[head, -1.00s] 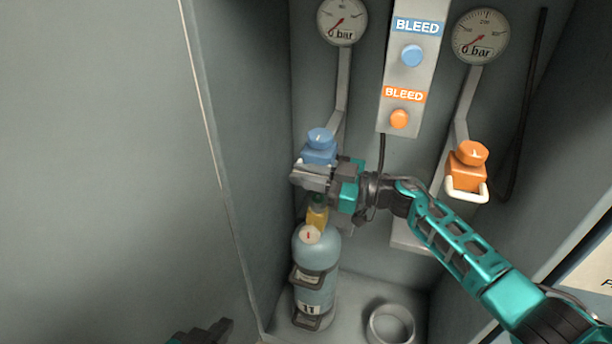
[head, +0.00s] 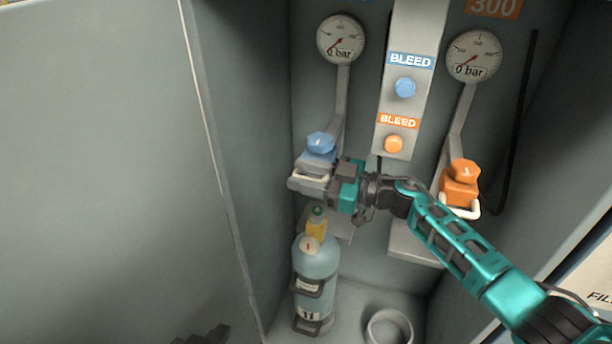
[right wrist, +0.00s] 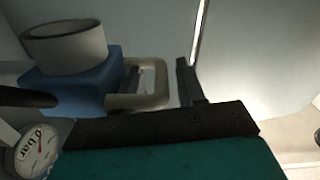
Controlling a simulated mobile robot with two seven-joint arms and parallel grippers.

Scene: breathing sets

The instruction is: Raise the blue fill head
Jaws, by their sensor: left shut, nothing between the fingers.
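The blue fill head (head: 318,158) with its knob is on the left rail, above the gas bottle (head: 316,262). Its pale loop handle (head: 312,178) faces forward. My right gripper (head: 303,187) is at the handle, just below it in the head view. My left gripper (head: 208,336) is shut and empty, mostly cut off at the bottom edge.
The orange fill head (head: 461,187) is on the right rail. The blue bleed button (head: 405,87) and orange bleed button (head: 394,144) are on the middle panel. An empty ring holder (head: 389,328) stands on the floor. A cabinet wall is close on the left.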

